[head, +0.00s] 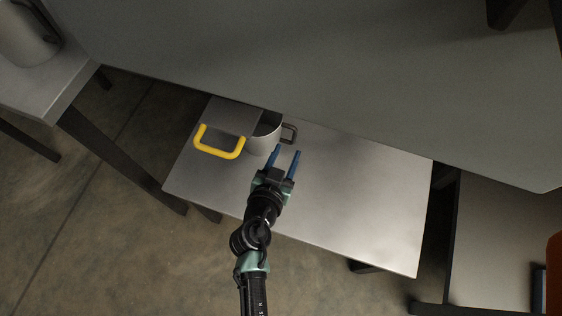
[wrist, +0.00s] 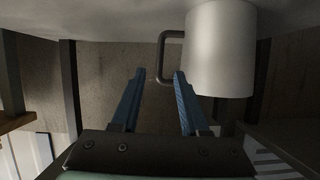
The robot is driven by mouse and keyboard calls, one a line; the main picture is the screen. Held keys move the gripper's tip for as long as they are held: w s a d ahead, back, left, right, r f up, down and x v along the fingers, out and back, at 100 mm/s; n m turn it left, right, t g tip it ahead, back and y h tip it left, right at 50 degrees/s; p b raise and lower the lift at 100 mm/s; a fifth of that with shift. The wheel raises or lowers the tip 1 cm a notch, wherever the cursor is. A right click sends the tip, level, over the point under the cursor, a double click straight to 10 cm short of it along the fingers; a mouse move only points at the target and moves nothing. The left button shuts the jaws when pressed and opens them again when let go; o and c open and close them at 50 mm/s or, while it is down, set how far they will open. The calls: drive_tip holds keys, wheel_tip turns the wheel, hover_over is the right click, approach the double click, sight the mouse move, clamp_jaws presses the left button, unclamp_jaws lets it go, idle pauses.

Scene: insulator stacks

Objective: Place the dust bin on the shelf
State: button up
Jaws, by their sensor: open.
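A pale cylindrical bin (head: 262,139) with a grey loop handle (head: 291,134) stands on a metal surface in the head view. It looks like the dust bin. A grey flat-topped piece with a yellow handle (head: 221,150) is beside or over it, hiding part of it; I cannot tell if they are joined. My gripper (head: 286,151) is open and empty, its blue fingers pointing at the grey handle. In the wrist view the bin (wrist: 222,48) is at upper right, and the handle's (wrist: 162,58) bar shows between my fingertips (wrist: 159,72). No contact is clear.
The lower metal surface (head: 350,195) is bare to the right. A large grey panel (head: 320,60) overhangs its far side, perhaps a shelf. A table at upper left holds a cylindrical container (head: 27,35). Another low surface (head: 505,245) is at right.

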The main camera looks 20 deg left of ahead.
drive_tip(key=shift+v, duration=2)
